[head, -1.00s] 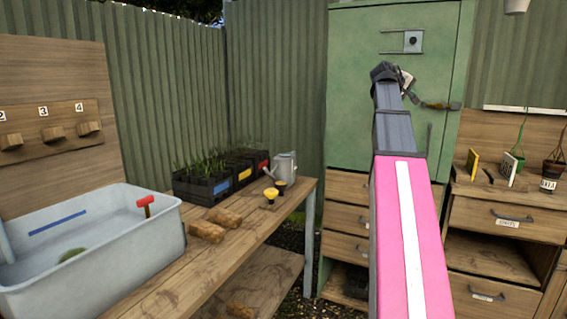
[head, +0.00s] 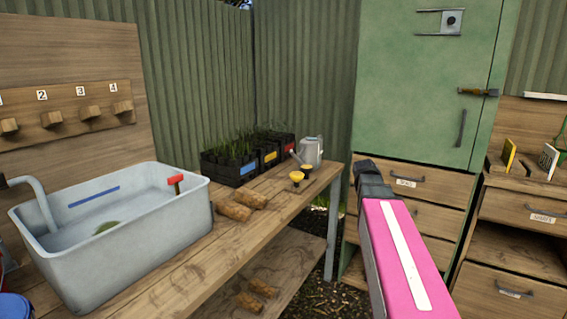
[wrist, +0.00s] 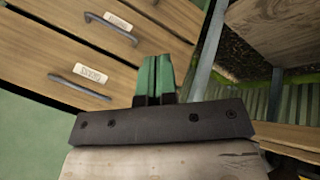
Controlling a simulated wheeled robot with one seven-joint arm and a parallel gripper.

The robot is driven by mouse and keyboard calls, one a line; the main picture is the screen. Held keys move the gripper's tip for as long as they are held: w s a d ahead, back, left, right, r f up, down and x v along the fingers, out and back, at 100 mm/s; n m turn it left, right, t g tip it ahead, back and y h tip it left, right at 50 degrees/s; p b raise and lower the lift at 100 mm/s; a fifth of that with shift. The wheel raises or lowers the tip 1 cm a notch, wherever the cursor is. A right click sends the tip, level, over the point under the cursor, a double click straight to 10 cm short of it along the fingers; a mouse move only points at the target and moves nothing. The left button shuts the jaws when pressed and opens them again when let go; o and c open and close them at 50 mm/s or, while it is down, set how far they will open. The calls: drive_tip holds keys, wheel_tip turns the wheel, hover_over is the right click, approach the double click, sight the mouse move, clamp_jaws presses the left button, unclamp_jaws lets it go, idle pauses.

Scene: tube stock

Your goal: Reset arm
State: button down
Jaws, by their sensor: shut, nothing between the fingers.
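My pink arm with a white stripe reaches up from the bottom right in the head view, and its dark end is in front of the wooden drawers (head: 430,190) below the green cabinet (head: 415,85). In the wrist view my gripper (wrist: 157,75) shows two green fingers shut together with nothing between them. The labelled drawer fronts (wrist: 60,45) are behind and to the left of the fingers in that view. In the head view the fingers themselves are hidden behind the arm's end.
A wooden workbench (head: 185,262) runs along the left with a grey sink (head: 140,240), corks (head: 235,211), yellow-topped items (head: 296,177), black planters (head: 222,168) and a watering can (head: 312,150). An open-shelved wooden unit (head: 515,232) stands at the right. Ground shows between bench and cabinet.

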drive_tip(key=s+a+f+g+y, duration=0.2)
drive_tip(key=s+a+f, duration=0.5)
drive_tip(key=s+f, duration=0.2)
drive_tip(key=s+a+f+m+g+y, duration=0.1)
drive_tip(key=s+a+f+g+y, duration=0.1)
drive_tip(key=s+a+f, duration=0.6)
wheel_tip(320, 180, down, 6)
drive_tip(key=shift+s+a+r, duration=0.2)
drive_tip(key=shift+s+a, duration=0.1)
drive_tip(key=shift+s, duration=0.35)
